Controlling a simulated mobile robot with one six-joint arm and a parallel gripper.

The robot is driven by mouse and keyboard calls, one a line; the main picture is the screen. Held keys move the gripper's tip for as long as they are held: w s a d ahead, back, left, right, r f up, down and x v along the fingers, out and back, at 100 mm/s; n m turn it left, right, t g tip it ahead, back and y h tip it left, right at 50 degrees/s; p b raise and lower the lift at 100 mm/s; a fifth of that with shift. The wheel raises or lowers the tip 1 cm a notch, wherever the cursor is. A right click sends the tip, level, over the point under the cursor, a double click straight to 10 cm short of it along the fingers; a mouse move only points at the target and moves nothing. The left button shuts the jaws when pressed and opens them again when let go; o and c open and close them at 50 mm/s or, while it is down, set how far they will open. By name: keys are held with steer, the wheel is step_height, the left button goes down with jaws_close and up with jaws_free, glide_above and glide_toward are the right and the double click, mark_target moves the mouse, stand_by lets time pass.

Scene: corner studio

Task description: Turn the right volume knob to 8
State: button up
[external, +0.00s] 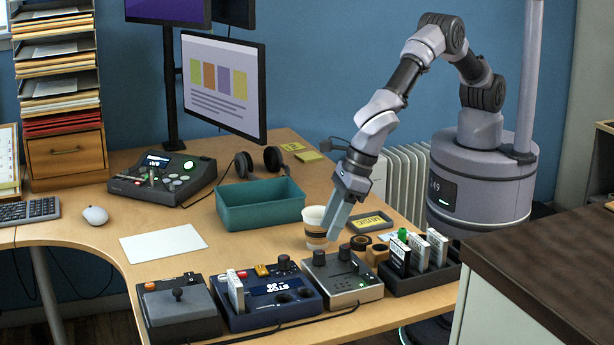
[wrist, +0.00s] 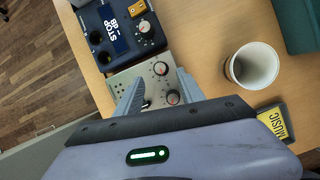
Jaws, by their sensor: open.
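A grey volume box (external: 345,290) with a silver top sits near the front edge of the desk. In the wrist view the left knob (wrist: 160,68) and right knob (wrist: 172,97) show pale dials with reddish marks. The numbers are too small to read. My gripper (external: 334,236) is open and empty, pointing down above the rear of the box. In the wrist view its fingers (wrist: 158,92) stand spread, with the right knob between them in the picture; contact is not visible.
A blue box (external: 265,297) stands left of the grey box, a black rack (external: 420,272) with cartridges right of it. A paper cup (external: 315,228) stands close behind my fingers. A teal bin (external: 260,205) and yellow-labelled music case (external: 371,222) lie further back.

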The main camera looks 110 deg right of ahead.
mark_target(320, 254)
steer(key=b+x, duration=0.1)
steer(key=x, duration=0.5)
steer(key=shift+f+b, duration=0.1)
steer(key=shift+b, duration=0.3)
jaws_close()
